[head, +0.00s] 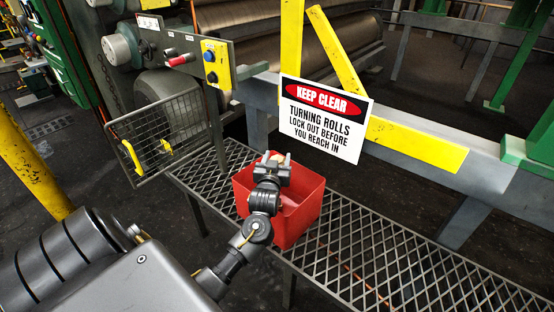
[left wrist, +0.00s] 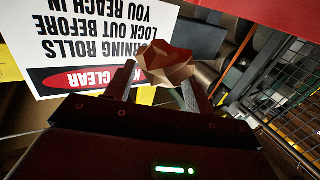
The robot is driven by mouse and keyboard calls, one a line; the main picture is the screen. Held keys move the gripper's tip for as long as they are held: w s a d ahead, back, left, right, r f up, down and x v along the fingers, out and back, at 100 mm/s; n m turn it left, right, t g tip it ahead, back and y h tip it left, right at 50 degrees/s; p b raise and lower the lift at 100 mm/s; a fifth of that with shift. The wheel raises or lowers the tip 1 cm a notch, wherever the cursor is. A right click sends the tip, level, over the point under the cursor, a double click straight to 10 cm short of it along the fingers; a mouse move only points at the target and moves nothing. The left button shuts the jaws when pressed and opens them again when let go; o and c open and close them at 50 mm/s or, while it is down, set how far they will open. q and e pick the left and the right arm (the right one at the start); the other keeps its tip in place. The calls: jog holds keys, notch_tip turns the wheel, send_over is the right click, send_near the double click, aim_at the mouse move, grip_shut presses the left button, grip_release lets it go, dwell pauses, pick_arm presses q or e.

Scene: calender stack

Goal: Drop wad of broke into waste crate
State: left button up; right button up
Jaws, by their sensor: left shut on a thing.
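The wad of broke (left wrist: 166,66) is a crumpled tan lump between the fingers of my left gripper (left wrist: 160,84) in the left wrist view. In the head view my left gripper (head: 273,160) is over the red waste crate (head: 301,220), near its far left part, with a bit of the pale wad (head: 276,156) showing between the fingers. The crate stands on a grey mesh walkway. My arm hides part of the crate's opening and front. The crate's inside is only partly visible. My right gripper is not in view.
A white KEEP CLEAR sign (head: 324,118) hangs from the yellow and grey rail just behind the crate. A wire mesh guard (head: 158,138) and a control panel (head: 216,64) stand to the left. The mesh walkway (head: 400,262) is clear to the right.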

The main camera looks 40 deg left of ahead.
aim_at(277, 158)
pick_arm(q)
jog(key=o, duration=1)
jog(key=shift+o, duration=0.2)
jog(key=shift+r, duration=0.1)
jog(key=shift+r, duration=0.25)
notch_tip(277, 158, up, 3)
jog(key=shift+f, duration=0.1)
jog(key=s+d+r+p, duration=0.3)
jog(key=s+d+r, duration=0.5)
jog(key=s, duration=0.3)
jog(key=shift+d+r, duration=0.25)
jog(key=shift+r, duration=0.5)
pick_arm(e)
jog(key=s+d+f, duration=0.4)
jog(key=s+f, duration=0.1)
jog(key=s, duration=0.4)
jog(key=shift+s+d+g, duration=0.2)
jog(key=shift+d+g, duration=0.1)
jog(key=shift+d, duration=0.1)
pick_arm(q)
jog(key=shift+s+p, duration=0.1)
jog(key=shift+p, duration=0.2)
